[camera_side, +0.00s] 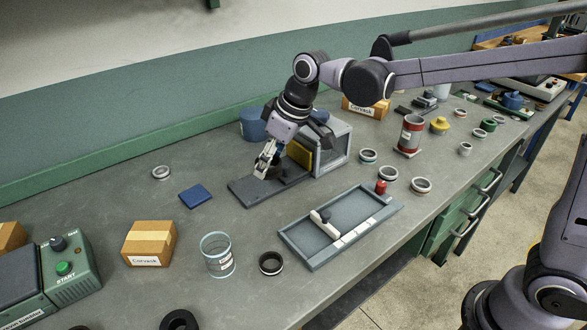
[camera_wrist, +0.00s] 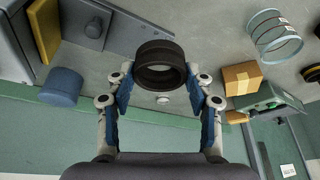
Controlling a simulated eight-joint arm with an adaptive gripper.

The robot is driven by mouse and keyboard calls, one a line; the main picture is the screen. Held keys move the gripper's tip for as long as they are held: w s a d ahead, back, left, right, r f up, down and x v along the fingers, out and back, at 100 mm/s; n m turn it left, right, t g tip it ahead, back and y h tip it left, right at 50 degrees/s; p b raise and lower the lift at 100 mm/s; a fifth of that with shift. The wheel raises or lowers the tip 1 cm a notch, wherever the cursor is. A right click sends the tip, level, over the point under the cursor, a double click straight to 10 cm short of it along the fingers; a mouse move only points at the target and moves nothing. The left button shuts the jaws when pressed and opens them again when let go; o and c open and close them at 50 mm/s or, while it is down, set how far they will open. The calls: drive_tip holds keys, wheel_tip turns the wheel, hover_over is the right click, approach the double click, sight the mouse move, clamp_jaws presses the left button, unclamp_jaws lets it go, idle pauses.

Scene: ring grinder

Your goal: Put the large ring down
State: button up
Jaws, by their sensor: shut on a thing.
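The large ring is a thick, dark ring (camera_wrist: 158,52) between the two fingers of my gripper (camera_wrist: 160,88) in the wrist view. My gripper is shut on it from both sides. In the side view, my gripper (camera_side: 264,164) points down over the grey base plate (camera_side: 247,192) of the small box-shaped machine (camera_side: 335,150). The ring is small and dark there, partly hidden by the fingers. I cannot tell whether it touches the plate.
A blue pad (camera_side: 196,196) and a silver ring (camera_side: 161,173) lie left of the plate. A shallow grey tray (camera_side: 300,254), a glass jar (camera_side: 218,256) and a black ring (camera_side: 271,263) stand nearer the front. Several silver rings lie at right. A blue cylinder (camera_side: 254,124) stands behind.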

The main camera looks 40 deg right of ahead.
drive_tip(key=a+f, duration=0.2)
drive_tip(key=a, duration=0.1)
drive_tip(key=a+f, duration=0.2)
drive_tip(key=a, duration=0.2)
drive_tip(key=a+f, duration=0.3)
drive_tip(key=a, duration=0.1)
drive_tip(key=shift+w+a, duration=0.2)
drive_tip(key=shift+w, duration=0.15)
drive_tip(key=shift+f, duration=1.9)
drive_tip(key=shift+f, duration=0.15)
drive_tip(key=o, duration=1.3)
drive_tip(key=v, duration=1.2)
drive_tip(key=s+d+r+m+t, duration=0.15)
drive_tip(key=s+d, duration=0.25)
drive_tip(key=d, duration=0.4)
drive_tip(key=s+d+r+m, duration=0.1)
drive_tip(key=s+d+m, duration=0.1)
drive_tip(key=s+d, duration=0.35)
drive_tip(key=s+d+f+m+t+h, duration=0.1)
drive_tip(key=s+d+f+m+h, duration=0.1)
drive_tip(key=s+d+f, duration=0.2)
drive_tip(key=s+d, duration=0.3)
drive_tip(key=d, duration=0.4)
drive_tip(key=shift+t, duration=0.35)
